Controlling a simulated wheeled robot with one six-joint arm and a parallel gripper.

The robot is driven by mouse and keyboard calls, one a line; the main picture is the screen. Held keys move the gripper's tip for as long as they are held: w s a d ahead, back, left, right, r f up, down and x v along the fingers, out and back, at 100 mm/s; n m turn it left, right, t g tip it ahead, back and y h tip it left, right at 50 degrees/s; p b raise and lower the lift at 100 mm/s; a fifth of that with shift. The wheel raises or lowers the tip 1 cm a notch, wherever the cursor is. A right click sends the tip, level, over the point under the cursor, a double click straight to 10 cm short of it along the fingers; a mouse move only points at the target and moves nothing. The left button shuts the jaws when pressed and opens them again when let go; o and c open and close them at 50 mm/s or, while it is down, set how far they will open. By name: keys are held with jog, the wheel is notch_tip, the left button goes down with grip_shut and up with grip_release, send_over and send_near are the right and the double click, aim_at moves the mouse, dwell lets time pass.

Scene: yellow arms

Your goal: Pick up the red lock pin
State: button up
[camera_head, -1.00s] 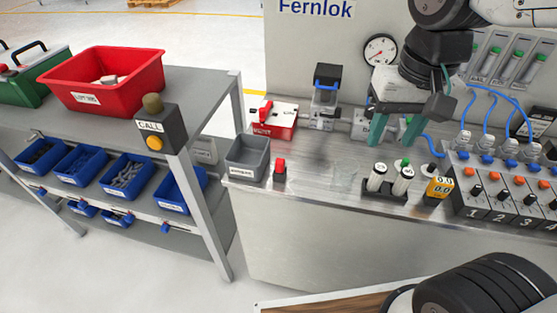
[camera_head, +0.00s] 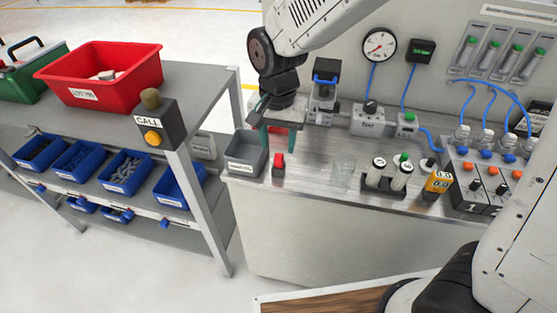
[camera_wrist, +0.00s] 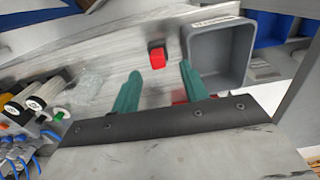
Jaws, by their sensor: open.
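A small red piece on a dark base, apparently the red lock pin (camera_head: 279,160), stands on the metal bench top near its front edge, just right of the grey bin. In the wrist view the red piece (camera_wrist: 157,58) is ahead of the gap between the two fingertips, clear of both. My gripper (camera_head: 279,148) is open, its teal fingers pointing down above the bench, behind the red piece in the head view. Nothing shows between the fingers (camera_wrist: 159,72) at their tips.
The grey bin (camera_head: 244,160) stands close to the left finger in the head view. A clear glass (camera_head: 344,168) and a rack of white cylinders (camera_head: 386,180) stand to the right. A red box is mostly hidden behind my gripper. Bench between pin and glass is clear.

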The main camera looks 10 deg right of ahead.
aim_at(279, 156)
jog(key=shift+s+d+f, duration=0.1)
jog(key=shift+s+f, duration=0.05)
jog(key=shift+f, duration=1.75)
grip_shut()
jog(key=shift+r, duration=0.45)
notch_tip(279, 156, up, 3)
jog(key=shift+s, duration=0.15)
jog(key=s+d+r, duration=0.1)
jog(key=s+d, duration=0.1)
jog(key=s, duration=1.3)
jog(key=shift+s+d, duration=0.25)
jog(key=shift+d, duration=0.15)
